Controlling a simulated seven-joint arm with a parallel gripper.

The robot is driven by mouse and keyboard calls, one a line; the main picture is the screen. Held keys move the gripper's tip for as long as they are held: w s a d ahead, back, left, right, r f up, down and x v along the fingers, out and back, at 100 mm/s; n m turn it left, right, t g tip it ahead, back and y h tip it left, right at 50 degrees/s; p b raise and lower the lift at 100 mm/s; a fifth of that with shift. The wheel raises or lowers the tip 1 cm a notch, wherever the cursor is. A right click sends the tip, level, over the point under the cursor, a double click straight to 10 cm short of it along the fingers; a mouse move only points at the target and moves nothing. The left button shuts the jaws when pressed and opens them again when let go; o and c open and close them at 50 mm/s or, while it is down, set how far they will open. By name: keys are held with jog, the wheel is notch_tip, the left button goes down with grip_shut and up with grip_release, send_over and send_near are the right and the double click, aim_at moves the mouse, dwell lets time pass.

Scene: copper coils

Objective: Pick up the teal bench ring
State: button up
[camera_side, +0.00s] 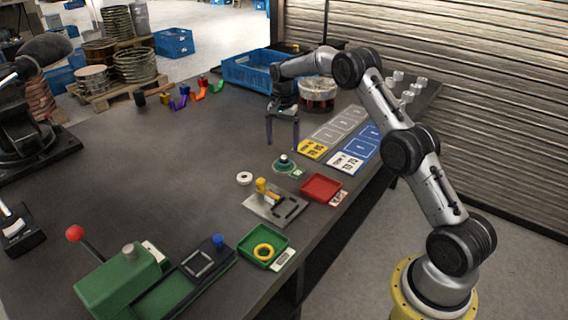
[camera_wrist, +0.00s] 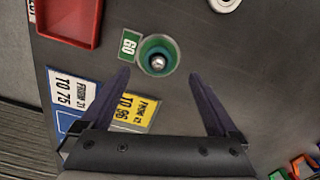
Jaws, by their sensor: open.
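The teal ring (camera_wrist: 146,45) lies on a round green base, around a silver knob, in the wrist view. My gripper (camera_side: 282,142) points down above the bench, just behind the ring. In the wrist view my gripper (camera_wrist: 158,76) is open and empty, its fingertips apart on either side of the ring's line and short of it.
A small green tag (camera_wrist: 129,43) sits beside the base. A red tray (camera_side: 322,188), a white ring (camera_side: 244,178), a metal plate with a yellow clamp (camera_side: 264,187) and a green tray (camera_side: 247,259) with a yellow ring are nearby. A blue crate (camera_side: 246,72) stands behind. The bench's left middle is clear.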

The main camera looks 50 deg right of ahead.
aim_at(283, 156)
jog(key=shift+s+f, duration=0.15)
jog(key=shift+f, duration=3.25)
jog(key=shift+c, duration=0.2)
grip_shut()
jog(key=shift+r, duration=0.15)
jog(key=shift+d+r, duration=0.1)
jog(key=shift+r, duration=0.45)
jog(key=s+a+r, duration=0.2)
jog(key=s+r, duration=0.4)
jog(key=r, duration=0.1)
jog(key=s+a+r, duration=0.3)
jog(key=s+r, duration=0.4)
jog(key=shift+r, duration=0.35)
